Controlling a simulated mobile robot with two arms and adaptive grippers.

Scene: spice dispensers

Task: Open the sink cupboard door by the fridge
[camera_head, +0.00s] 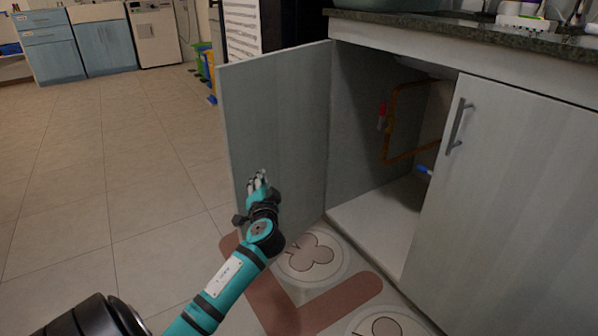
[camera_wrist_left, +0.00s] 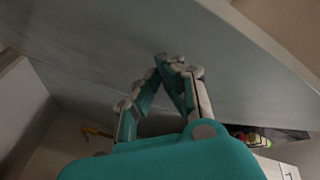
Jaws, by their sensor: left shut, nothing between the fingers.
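The sink cupboard's left door (camera_head: 275,120) stands wide open, swung out toward the left. My left gripper (camera_head: 257,181) is in front of the door's inner face, low and near its free edge. In the left wrist view the door (camera_wrist_left: 110,50) spans the top, and my left gripper (camera_wrist_left: 165,62) shows its fingers together with nothing held. I cannot tell whether the fingers touch the door. The open cupboard interior (camera_head: 385,205) shows orange pipes (camera_head: 392,120). The door's handle is hidden. My right gripper is out of view.
The right cupboard door (camera_head: 510,200) is closed, with a metal handle (camera_head: 459,126). A dark countertop (camera_head: 470,35) runs above. A patterned mat (camera_head: 340,300) lies on the floor in front. Blue cabinets (camera_head: 105,45) stand far left, with clear tiled floor (camera_head: 120,170) between.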

